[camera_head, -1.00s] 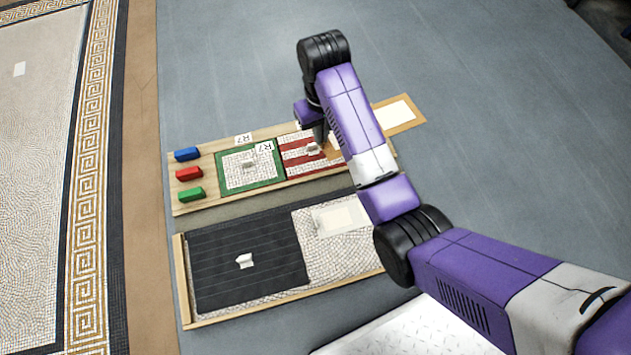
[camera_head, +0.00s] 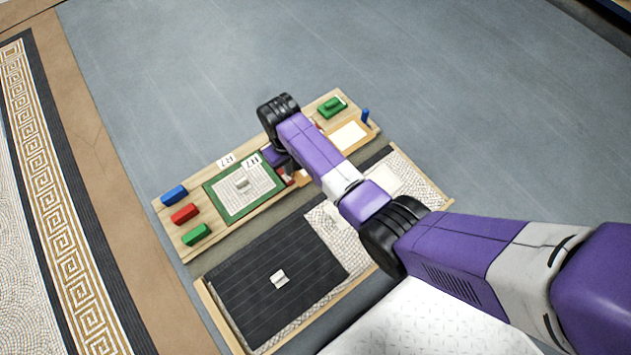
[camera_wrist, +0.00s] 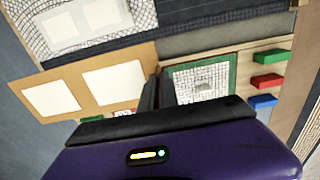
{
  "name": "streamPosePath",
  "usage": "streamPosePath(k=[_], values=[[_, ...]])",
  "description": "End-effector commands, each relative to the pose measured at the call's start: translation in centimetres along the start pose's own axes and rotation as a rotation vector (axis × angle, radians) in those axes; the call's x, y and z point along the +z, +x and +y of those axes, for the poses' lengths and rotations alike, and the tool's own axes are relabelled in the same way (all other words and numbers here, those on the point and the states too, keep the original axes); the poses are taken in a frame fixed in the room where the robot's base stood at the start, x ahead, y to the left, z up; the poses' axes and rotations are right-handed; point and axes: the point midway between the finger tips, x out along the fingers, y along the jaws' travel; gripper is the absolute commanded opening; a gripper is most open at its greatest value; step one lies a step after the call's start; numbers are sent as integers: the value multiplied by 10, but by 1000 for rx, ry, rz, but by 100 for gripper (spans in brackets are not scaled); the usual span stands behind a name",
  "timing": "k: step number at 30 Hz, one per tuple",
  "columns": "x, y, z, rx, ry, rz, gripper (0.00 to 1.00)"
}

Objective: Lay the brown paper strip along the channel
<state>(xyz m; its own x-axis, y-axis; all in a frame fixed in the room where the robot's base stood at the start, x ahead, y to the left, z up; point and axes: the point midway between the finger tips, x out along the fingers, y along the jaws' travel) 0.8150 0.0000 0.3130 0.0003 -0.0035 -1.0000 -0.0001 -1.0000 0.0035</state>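The brown paper strip (camera_wrist: 68,82) has two white rectangles on it. In the wrist view its right end meets the dark finger of my gripper (camera_wrist: 150,95), which appears shut on it. In the head view part of the strip (camera_head: 359,143) shows beyond my arm, over the right part of the wooden rack.
The wooden rack (camera_head: 232,218) holds blue (camera_head: 174,194), red (camera_head: 185,213) and green (camera_head: 196,234) blocks, and a green-framed panel (camera_head: 245,188). Another green block (camera_head: 332,106) sits at its right end. The tray's black sheet (camera_head: 255,270) carries a small white piece (camera_head: 280,279).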

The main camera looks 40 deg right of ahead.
Motion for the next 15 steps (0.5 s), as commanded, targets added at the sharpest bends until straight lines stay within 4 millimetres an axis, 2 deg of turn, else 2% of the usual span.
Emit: streamPosePath(k=[1,15], values=[[1,14,0,0,0,-1,0],[0,127,0,0,0,-1,0]])
